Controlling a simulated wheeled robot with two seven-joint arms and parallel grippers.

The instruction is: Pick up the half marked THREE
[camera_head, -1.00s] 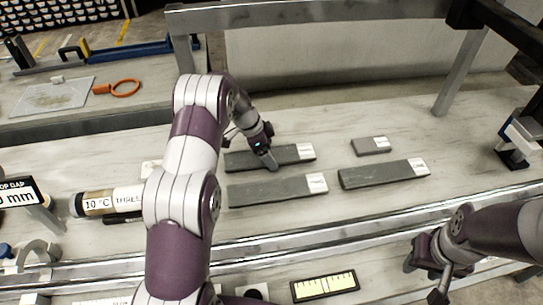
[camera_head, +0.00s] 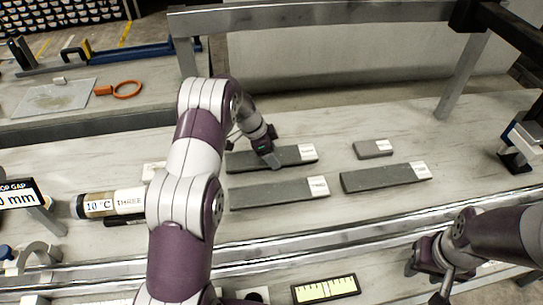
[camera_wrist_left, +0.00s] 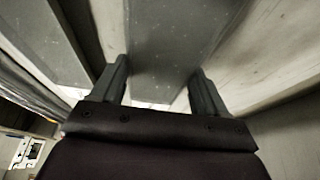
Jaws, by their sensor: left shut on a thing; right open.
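In the left wrist view the fingers (camera_wrist_left: 157,88) stand either side of a grey slab (camera_wrist_left: 160,45). The front left slab (camera_head: 280,193) lies apart in front of it. My right gripper (camera_head: 442,288) is open and empty at the lower right, partly cut off by the frame's bottom edge.
Another long slab (camera_head: 385,177) and a short slab (camera_head: 372,149) lie to the right. Metal rails (camera_head: 350,226) run along the front. A yellow scale (camera_head: 325,288) is below them.

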